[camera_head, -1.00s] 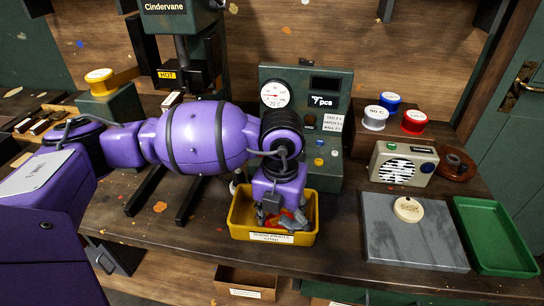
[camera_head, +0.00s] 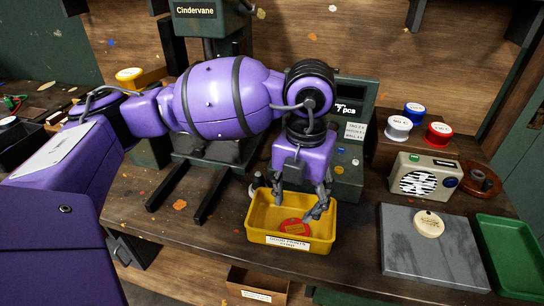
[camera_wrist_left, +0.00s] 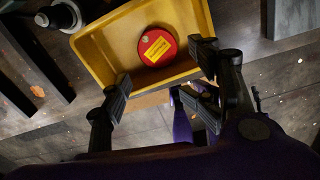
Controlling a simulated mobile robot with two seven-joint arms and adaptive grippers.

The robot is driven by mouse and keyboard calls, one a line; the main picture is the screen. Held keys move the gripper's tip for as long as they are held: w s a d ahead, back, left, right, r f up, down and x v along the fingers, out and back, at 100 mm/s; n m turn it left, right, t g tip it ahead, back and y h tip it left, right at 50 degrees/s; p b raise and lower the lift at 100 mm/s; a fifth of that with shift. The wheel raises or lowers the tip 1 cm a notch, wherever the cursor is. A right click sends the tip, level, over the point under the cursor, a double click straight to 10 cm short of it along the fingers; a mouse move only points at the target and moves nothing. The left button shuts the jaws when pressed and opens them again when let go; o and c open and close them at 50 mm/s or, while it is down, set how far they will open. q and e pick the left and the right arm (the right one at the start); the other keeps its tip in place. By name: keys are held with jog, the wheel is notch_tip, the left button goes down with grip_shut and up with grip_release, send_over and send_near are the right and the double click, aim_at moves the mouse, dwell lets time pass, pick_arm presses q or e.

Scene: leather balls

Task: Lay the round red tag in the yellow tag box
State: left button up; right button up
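The round red tag (camera_head: 295,227) lies flat inside the yellow tag box (camera_head: 262,236), near its front wall. In the left wrist view the red tag (camera_wrist_left: 158,47) shows whole on the floor of the yellow box (camera_wrist_left: 95,57), with a yellow label on its face. My left gripper (camera_head: 299,203) is above the box, fingers pointing down and spread apart, with nothing between them. The spread fingers of my left gripper (camera_wrist_left: 160,82) also show in the left wrist view, clear of the tag. My right gripper is not in view.
A grey slab (camera_head: 400,250) holding a round pale tag (camera_head: 429,223) lies to the right, beside a green tray (camera_head: 508,258). A cream radio-like box (camera_head: 420,177) and several coloured spools stand behind. A dark green press (camera_head: 205,145) stands behind my left arm.

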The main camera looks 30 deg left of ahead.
pick_arm(q)
jog(key=shift+r, duration=1.5)
dwell(0.5)
